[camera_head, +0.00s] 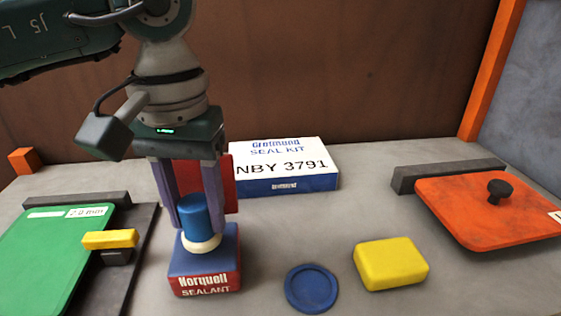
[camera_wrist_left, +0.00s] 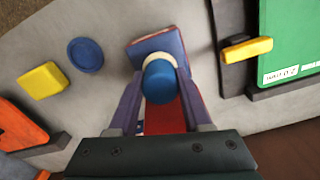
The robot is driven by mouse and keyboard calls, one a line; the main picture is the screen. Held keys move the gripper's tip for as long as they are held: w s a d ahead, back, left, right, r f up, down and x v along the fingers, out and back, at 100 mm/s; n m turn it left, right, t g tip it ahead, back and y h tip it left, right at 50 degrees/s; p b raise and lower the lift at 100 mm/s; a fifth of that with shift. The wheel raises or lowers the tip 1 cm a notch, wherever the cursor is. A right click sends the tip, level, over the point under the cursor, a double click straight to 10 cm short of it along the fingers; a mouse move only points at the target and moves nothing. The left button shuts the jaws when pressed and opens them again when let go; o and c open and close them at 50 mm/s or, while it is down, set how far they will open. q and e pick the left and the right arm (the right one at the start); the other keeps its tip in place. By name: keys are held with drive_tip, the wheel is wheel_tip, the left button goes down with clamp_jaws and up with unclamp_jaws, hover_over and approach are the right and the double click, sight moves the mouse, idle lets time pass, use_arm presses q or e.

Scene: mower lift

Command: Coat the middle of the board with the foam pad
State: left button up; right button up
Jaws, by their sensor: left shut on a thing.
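My left gripper (camera_head: 194,218) points down and is shut on the sealant bottle (camera_head: 205,268), with its fingers on both sides of the blue cap and pale neck. The bottle has a blue and red body and looks upright on the table. The wrist view also shows the blue cap (camera_wrist_left: 160,81) between the fingers. A yellow block, likely the foam pad (camera_head: 391,264), lies flat at right of centre, apart from the gripper. The green board (camera_head: 48,252), likely the one named, lies at left under a yellow clamp (camera_head: 110,239). My right gripper is out of view.
A blue round dish (camera_head: 311,288) lies between bottle and pad. A white and blue seal kit box (camera_head: 276,165) stands at the back. An orange panel with a black knob (camera_head: 490,215) lies at right. A red object (camera_head: 231,186) shows behind my left gripper.

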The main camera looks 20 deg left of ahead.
use_arm(q)
drive_tip(key=shift+f+b, duration=0.5)
drive_tip(key=shift+b, duration=0.1)
idle(1.0)
drive_tip(key=shift+f+b, duration=0.1)
drive_tip(key=shift+b, duration=0.2)
idle(1.0)
drive_tip(key=shift+r+p, duration=2.15)
drive_tip(key=shift+r, duration=1.45)
drive_tip(key=d+r+m, duration=0.2)
drive_tip(key=d+r, duration=0.1)
drive_tip(key=r, duration=0.4)
wheel_tip(320, 180, up, 42)
drive_tip(key=m+p, duration=0.1)
drive_tip(key=p, duration=3.8)
hover_over(195, 202)
drive_tip(key=s+d, duration=0.5)
drive_tip(key=s, duration=0.3)
drive_tip(key=shift+w+a+r, duration=0.1)
drive_tip(key=shift+w+a, duration=0.05)
drive_tip(key=shift+a, duration=0.1)
